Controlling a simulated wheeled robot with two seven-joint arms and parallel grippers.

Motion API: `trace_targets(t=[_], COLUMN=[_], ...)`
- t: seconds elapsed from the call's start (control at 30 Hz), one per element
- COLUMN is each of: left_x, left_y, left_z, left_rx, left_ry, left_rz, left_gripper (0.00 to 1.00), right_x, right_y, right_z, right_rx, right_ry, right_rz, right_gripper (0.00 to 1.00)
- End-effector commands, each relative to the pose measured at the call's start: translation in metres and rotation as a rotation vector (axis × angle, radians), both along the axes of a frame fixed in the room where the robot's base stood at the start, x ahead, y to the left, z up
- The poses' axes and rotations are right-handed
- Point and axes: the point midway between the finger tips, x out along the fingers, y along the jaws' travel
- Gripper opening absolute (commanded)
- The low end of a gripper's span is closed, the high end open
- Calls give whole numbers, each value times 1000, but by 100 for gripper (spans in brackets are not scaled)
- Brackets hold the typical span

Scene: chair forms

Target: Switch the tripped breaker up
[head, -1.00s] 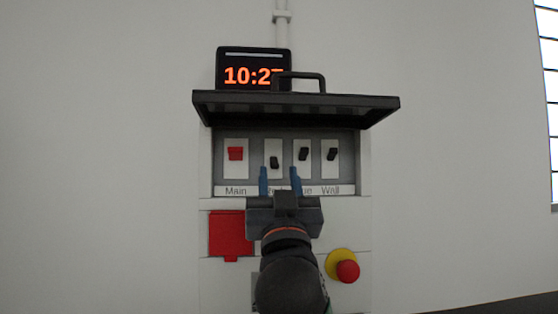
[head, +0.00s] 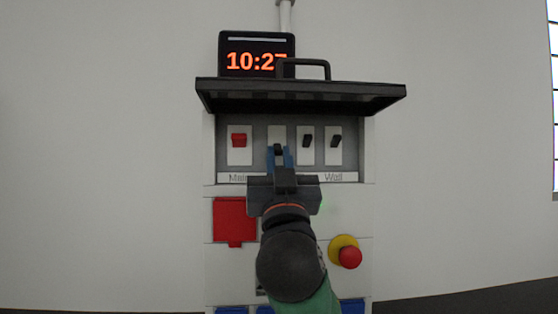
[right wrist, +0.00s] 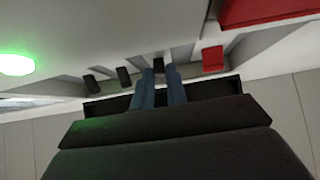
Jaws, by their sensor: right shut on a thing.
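The breaker panel (head: 228,163) is on the wall, with a row of switches under a raised black cover. The second switch from the left (head: 278,149) is black and sits lower on its white plate than the two black switches to its right (head: 307,140) (head: 335,141). My right gripper (head: 279,155) has its blue fingers closed around this second switch. In the right wrist view the switch (right wrist: 158,70) shows between the fingertips. The fingers hide part of it in the head view. My left gripper is not in view.
A red main switch (head: 239,140) is left of the gripped one. The black cover (head: 300,97) juts out just above. A red square cover (head: 233,219) and a red emergency button (head: 350,256) are lower on the box. A clock (head: 256,55) is above.

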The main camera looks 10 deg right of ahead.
Motion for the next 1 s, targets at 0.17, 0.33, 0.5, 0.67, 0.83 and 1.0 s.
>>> trace_targets(t=[0.17, 0.33, 0.5, 0.67, 0.83, 1.0], left_x=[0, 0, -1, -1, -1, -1], left_y=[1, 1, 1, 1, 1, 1], left_z=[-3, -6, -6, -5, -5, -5], left_rx=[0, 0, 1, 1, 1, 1], left_ry=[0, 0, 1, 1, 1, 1], left_rz=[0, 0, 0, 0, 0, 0], left_gripper=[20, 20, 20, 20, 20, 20], right_x=[-2, -4, -7, -8, -9, -8], right_y=[1, 1, 1, 1, 1, 1], right_z=[2, 6, 13, 18, 22, 26], right_rx=[3, 4, 3, 2, 1, 1], right_ry=[40, 129, 250, 364, 470, 551], right_rz=[3, 5, 6, 6, 5, 4], right_gripper=[0, 0, 0, 0, 0, 0])
